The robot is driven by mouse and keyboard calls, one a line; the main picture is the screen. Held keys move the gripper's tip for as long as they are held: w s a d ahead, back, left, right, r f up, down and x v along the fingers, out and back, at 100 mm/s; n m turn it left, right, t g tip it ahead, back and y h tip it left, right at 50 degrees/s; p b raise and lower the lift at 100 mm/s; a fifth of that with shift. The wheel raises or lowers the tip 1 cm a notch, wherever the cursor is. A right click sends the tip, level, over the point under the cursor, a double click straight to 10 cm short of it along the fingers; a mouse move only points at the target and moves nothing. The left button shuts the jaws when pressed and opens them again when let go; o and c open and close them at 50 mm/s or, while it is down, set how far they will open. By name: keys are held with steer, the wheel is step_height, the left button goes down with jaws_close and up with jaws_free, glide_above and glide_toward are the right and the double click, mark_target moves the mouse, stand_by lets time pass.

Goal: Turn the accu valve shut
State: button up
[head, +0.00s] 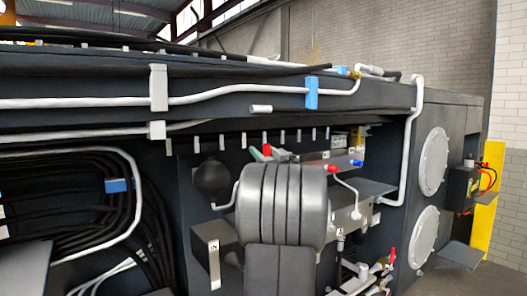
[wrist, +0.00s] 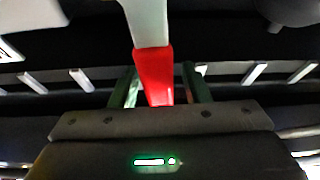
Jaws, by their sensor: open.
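A lever with a pale arm and a red grip, apparently the accu valve handle (wrist: 153,72), hangs down the middle of the wrist view. My gripper (wrist: 160,86) is open, with one dark green finger on each side of the red grip. A gap shows on both sides, so the fingers do not visibly clamp it. In the head view my gripper (head: 259,153) shows only as a bit of green beside a small red part (head: 267,150). My dark ribbed arm hides most of the valve area there.
A dark round accumulator (head: 212,178) sits left of my arm. A red knob (head: 333,169) and a blue one (head: 358,163) are to its right. Another red-handled valve (head: 391,256) is lower right. A pale pipe (head: 408,150) and a shelf (head: 370,187) stick out at right.

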jaws_close()
steer(key=shift+r, duration=0.1)
steer(key=shift+w+d+m+p, duration=0.2)
steer(key=shift+d+m+p, duration=0.05)
steer(key=shift+m+p, duration=0.35)
jaws_free()
